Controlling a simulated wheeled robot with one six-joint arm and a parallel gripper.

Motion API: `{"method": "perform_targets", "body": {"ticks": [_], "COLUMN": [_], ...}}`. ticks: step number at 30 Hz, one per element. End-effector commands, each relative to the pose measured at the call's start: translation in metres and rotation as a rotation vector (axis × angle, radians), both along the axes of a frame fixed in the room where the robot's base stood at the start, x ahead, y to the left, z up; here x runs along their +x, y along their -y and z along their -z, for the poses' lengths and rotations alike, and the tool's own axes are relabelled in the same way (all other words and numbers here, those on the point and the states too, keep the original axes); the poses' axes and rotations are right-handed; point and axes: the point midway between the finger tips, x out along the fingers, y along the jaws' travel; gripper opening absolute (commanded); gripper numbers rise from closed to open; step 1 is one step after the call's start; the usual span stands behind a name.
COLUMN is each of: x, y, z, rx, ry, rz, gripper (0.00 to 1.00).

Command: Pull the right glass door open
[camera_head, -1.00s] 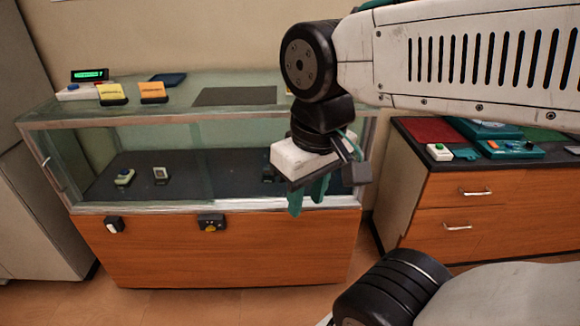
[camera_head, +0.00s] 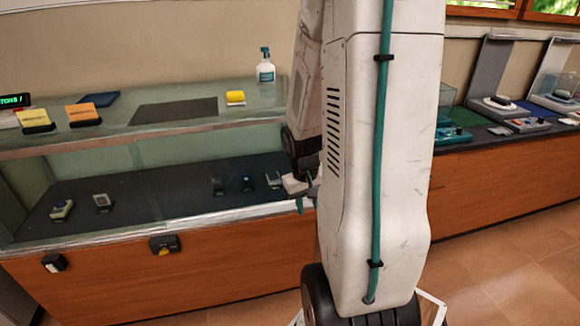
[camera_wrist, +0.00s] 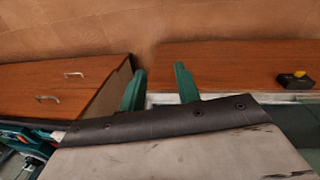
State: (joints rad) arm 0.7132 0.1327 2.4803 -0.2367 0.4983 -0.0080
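The display case has a glass front above a wooden base. The right glass door (camera_head: 215,160) seems to be the right part of this front, with a faint upright glass edge near the middle. Its right end is hidden behind my arm. My gripper (camera_head: 302,200) is at the right end of the case front, partly hidden by my arm in the head view. In the wrist view its two green fingers (camera_wrist: 160,75) are apart with nothing between them, over the case's right end near its front edge. Whether they touch the glass I cannot tell.
A black box with a yellow knob (camera_head: 165,245) and a white switch (camera_head: 54,262) sit on the wooden front. A spray bottle (camera_head: 265,66) stands on the case top. A drawer cabinet (camera_wrist: 65,88) stands beside the case. Floor (camera_head: 500,265) is clear at right.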

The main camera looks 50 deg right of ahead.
Motion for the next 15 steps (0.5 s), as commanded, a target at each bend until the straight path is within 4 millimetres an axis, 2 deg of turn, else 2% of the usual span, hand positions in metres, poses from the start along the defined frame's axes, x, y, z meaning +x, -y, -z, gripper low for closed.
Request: {"method": "perform_targets", "body": {"ticks": [1, 3, 9, 12, 15], "x": [-0.002, -0.001, 0.003, 0.009, 0.017], "y": [0.019, 0.045, 0.105, 0.127, 0.142], "z": [0.023, 0.051, 0.124, 0.151, 0.167], "rx": [-0.011, -0.040, -0.134, -0.191, -0.254], "ry": [0.023, 0.080, 0.304, 0.456, 0.624], "rz": [0.014, 0.020, 0.015, 0.006, -0.008], "gripper": [0.33, 0.33, 0.33, 0.33, 0.33]}}
